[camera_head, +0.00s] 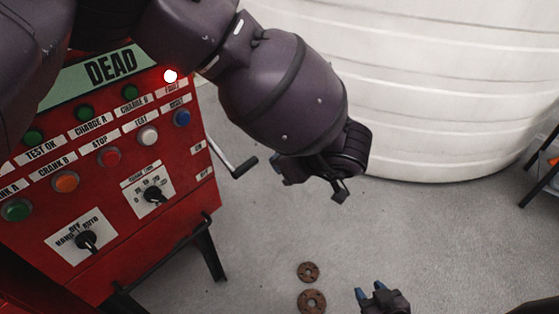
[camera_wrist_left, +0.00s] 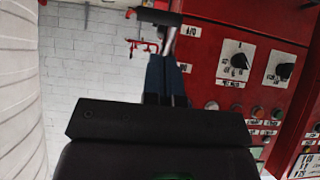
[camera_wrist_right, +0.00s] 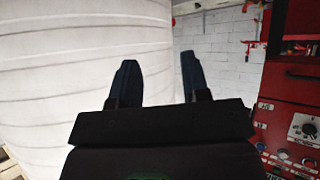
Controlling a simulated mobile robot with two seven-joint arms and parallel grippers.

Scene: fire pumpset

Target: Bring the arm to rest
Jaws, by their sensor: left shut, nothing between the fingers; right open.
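My left arm reaches across the head view from the upper left, and its fingers are mostly hidden there. In the left wrist view my left gripper (camera_wrist_left: 167,78) is shut with nothing between its blue fingers. The tips are close to a metal lever with a dark handle (camera_wrist_left: 158,17) on the red panel; I cannot tell if they touch it. My right gripper (camera_head: 372,293) is at the bottom of the head view, over the floor. In the right wrist view its blue fingers (camera_wrist_right: 158,80) are apart and empty, facing the white tank and brick wall.
A large white tank (camera_head: 440,90) fills the upper right. Rusty discs (camera_head: 311,301) lie on the otherwise clear grey floor. A dark-legged stand (camera_head: 545,165) is at the right edge.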

